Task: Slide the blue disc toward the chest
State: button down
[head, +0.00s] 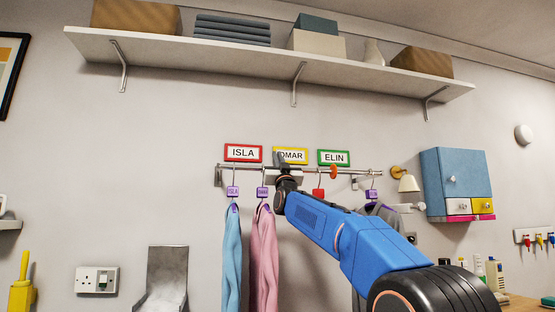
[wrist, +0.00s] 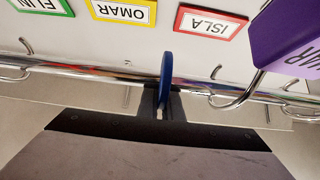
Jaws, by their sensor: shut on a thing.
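The blue disc (wrist: 166,80) shows edge-on in the wrist view, around or against the metal rail (wrist: 100,75), between the red-framed ISLA and yellow-framed OMAR signs. My gripper (wrist: 162,106) is shut on its edge. In the head view my gripper (head: 283,178) is at the rail (head: 225,167) below the OMAR sign and hides the disc. The blue wall cabinet with small drawers (head: 453,172), the only chest-like thing in view, is to the right, beyond the rail's end.
An orange disc (head: 333,172) is on the rail right of my gripper. A pink garment (head: 263,245) and a light blue one (head: 232,250) hang at left, a grey one at right. A purple tag (wrist: 285,40) is close in the wrist view. A wall lamp (head: 407,181) stands before the cabinet.

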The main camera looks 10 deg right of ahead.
jog(key=shift+d, duration=1.9)
jog(key=c, duration=1.9)
grip_release()
jog(key=shift+d, duration=0.15)
jog(key=v, duration=1.7)
jog(key=shift+s+f, duration=0.15)
